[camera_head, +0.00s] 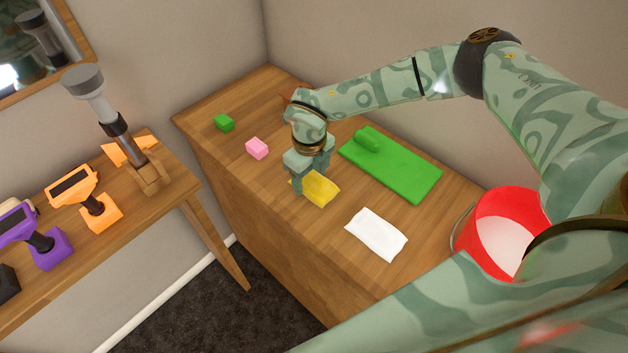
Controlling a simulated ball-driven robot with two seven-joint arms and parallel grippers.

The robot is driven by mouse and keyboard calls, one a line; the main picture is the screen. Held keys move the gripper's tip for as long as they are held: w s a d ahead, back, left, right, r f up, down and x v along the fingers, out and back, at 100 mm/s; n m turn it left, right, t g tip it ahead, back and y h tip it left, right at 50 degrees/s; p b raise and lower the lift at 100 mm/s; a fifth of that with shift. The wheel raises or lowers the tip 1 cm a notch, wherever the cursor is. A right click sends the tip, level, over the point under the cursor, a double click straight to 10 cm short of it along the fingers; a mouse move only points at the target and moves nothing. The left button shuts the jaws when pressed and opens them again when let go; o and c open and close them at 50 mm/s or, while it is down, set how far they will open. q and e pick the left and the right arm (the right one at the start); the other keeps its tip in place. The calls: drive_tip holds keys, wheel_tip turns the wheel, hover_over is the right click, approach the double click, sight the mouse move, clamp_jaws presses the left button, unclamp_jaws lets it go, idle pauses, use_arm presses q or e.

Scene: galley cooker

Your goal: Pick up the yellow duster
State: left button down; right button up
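The yellow duster (321,190) lies on the wooden counter top, left of the white cloth. My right gripper (311,178) points down at the duster's upper left edge and covers part of it. Its two fingers look apart, with no cloth visibly pinched between them. I cannot tell whether the fingertips touch the duster or the counter. My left gripper is not in view.
A red bucket (487,240) stands right. A side table (150,205) holds orange and purple devices.

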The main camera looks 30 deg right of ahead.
drive_tip(key=shift+r, duration=0.45)
wheel_tip(320, 180, up, 3)
drive_tip(key=shift+w+f+p, duration=0.1)
drive_tip(key=shift+f+p, duration=0.1)
drive_tip(key=shift+p, duration=0.3)
drive_tip(key=s+a+r+p, duration=0.1)
drive_tip(key=s+a+r, duration=0.7)
drive_tip(key=a, duration=0.3)
drive_tip(key=shift+s+a+r+p, duration=0.15)
drive_tip(key=shift+r+p, duration=0.2)
drive_tip(key=shift+r, duration=0.4)
drive_tip(key=shift+o, duration=0.4)
